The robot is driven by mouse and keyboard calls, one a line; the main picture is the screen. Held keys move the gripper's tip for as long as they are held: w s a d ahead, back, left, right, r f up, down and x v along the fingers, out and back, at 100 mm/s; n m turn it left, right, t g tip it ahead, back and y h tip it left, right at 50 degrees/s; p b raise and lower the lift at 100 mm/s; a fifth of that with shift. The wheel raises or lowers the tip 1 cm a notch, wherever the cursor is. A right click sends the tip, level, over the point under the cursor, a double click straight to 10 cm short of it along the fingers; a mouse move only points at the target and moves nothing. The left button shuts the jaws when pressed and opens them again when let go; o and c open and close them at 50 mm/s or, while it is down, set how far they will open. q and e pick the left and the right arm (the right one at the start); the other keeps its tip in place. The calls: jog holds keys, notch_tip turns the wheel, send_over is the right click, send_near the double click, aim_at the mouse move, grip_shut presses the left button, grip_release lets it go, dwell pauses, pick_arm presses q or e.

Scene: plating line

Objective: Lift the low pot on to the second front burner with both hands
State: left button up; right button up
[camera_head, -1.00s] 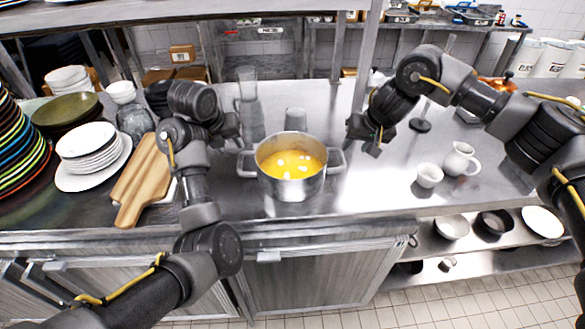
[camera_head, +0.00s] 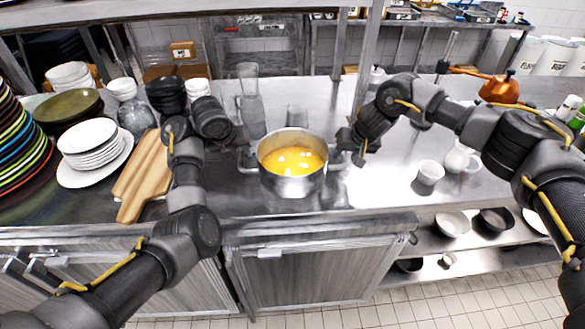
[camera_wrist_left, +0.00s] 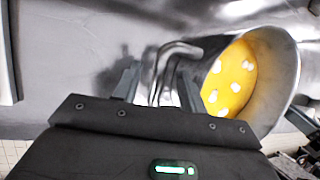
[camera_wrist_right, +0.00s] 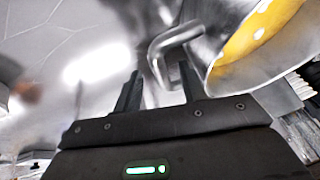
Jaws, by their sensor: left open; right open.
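The low pot (camera_head: 291,186) is a steel pot of yellow liquid with white pieces, standing on the steel counter. My left gripper (camera_head: 243,158) is at the pot's left handle. In the left wrist view the open fingers (camera_wrist_left: 155,85) reach to either side of that handle (camera_wrist_left: 180,50). My right gripper (camera_head: 345,157) is at the pot's right handle. In the right wrist view its open fingers (camera_wrist_right: 160,90) are around or just short of the handle (camera_wrist_right: 172,40); I cannot tell which. No burner can be made out.
A wooden board (camera_head: 143,178) and stacked white plates (camera_head: 92,150) lie to the left. A glass jug (camera_head: 250,105) and a clear glass (camera_head: 297,116) stand behind the pot. A white cup (camera_head: 430,172) and a white jug (camera_head: 460,160) stand to the right.

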aim_at(241, 156)
pick_arm(q)
jog(key=shift+x, duration=1.5)
pick_arm(e)
jog(key=shift+x, duration=1.55)
pick_arm(q)
jog(key=shift+s, duration=0.1)
pick_arm(e)
jog(key=shift+s, duration=0.1)
pick_arm(q)
grip_shut()
pick_arm(e)
grip_shut()
jog(key=shift+r, duration=0.15)
